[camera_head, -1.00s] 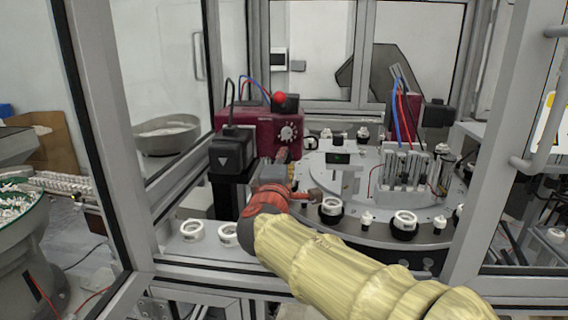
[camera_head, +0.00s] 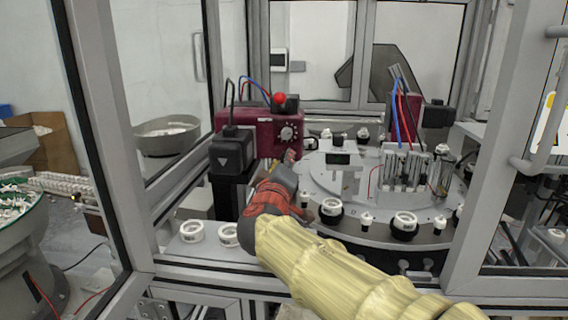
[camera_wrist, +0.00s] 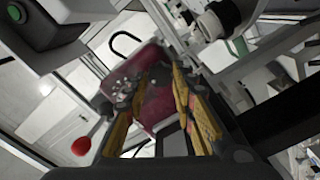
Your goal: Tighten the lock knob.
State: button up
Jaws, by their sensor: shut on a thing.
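The dark red unit (camera_head: 262,133) with a pale round dial (camera_head: 288,133) on its face stands at the back left of the cell. My gripper (camera_wrist: 166,80) is up against this unit, its yellow-sided fingers closed around a small dark part that I take to be the lock knob (camera_wrist: 160,73). The fingers hide most of it, so I cannot tell how far it is turned. In the head view my wrist hides most of the fingers, just below the red unit.
A red ball-topped lever (camera_wrist: 81,146) sticks out beside the unit. A black box (camera_head: 232,150) stands at its left. The round table (camera_head: 385,215) with several white-ringed parts lies right of my wrist. Cell frame posts stand on both sides.

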jog(key=shift+f, duration=0.2)
jog(key=o, duration=1.2)
jog(key=shift+r, duration=0.15)
jog(key=shift+c, duration=0.2)
jog(key=s+a, duration=0.2)
jog(key=s, duration=0.9)
jog(key=shift+s+a, duration=0.15)
jog(key=shift+s, duration=0.2)
